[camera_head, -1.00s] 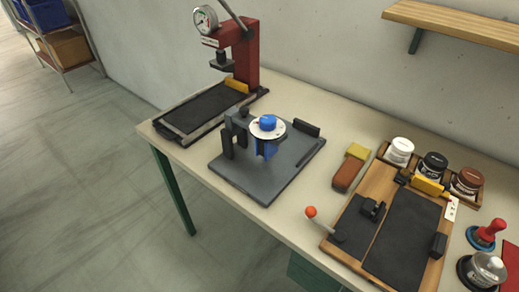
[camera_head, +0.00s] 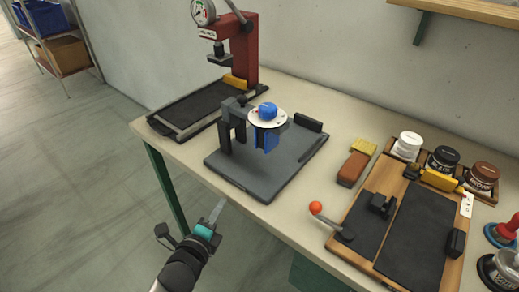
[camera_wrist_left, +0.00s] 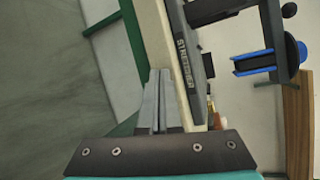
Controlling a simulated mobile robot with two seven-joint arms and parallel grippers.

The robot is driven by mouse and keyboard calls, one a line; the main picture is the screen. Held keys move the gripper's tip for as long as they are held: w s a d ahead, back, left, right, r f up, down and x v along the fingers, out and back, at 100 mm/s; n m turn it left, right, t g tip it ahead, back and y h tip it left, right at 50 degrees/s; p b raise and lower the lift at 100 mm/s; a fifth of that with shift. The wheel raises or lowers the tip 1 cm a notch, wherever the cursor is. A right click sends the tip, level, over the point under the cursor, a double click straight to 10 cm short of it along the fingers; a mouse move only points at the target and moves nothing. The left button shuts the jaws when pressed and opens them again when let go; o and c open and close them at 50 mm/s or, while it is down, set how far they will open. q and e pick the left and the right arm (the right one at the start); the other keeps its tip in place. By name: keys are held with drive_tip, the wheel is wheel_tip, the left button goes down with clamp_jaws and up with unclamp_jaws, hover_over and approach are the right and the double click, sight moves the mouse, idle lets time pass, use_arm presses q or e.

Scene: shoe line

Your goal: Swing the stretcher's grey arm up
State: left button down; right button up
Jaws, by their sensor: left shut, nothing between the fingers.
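The stretcher stands on the bench; its grey base plate (camera_head: 222,168) carries dark upright posts (camera_head: 225,135) on the left and a blue block (camera_head: 265,138) under a white dial with a blue knob (camera_head: 267,110). The grey arm seems to run level from the posts to the dial, largely hidden by it. In the left wrist view, the base's edge reads STRETCHER (camera_wrist_left: 186,62), and the blue part (camera_wrist_left: 254,62) shows at upper right. My left gripper (camera_head: 219,209) is shut and empty, off the bench's front edge, apart from the stretcher. Its closed fingers (camera_wrist_left: 157,100) show in the wrist view. My right gripper is out of view.
A red press (camera_head: 251,50) with a gauge stands behind left, over a dark tray (camera_head: 160,127). A brown-and-yellow brush (camera_head: 353,168) and a wooden board (camera_head: 345,222) with an orange-knobbed lever (camera_head: 316,208) lie to the right. Jars line the back right.

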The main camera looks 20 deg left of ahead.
sight(253, 120)
use_arm(q)
drive_tip(key=d+r+m+t+h, duration=0.2)
drive_tip(key=r+m+h, duration=0.2)
drive_tip(key=m, duration=0.5)
drive_tip(key=d+r+m+t+h+b, duration=0.1)
drive_tip(key=r+m+h, duration=0.3)
drive_tip(key=m, duration=0.6)
wheel_tip(253, 120, up, 2)
drive_tip(key=shift+d+r+m+t, duration=0.15)
drive_tip(key=shift+d+m+t, duration=0.15)
drive_tip(key=shift+d+t, duration=0.35)
drive_tip(key=shift+w, duration=0.15)
drive_tip(key=p+x, duration=0.1)
drive_tip(key=x, duration=0.9)
drive_tip(key=shift+r+p, duration=1)
drive_tip(key=shift+r, duration=1)
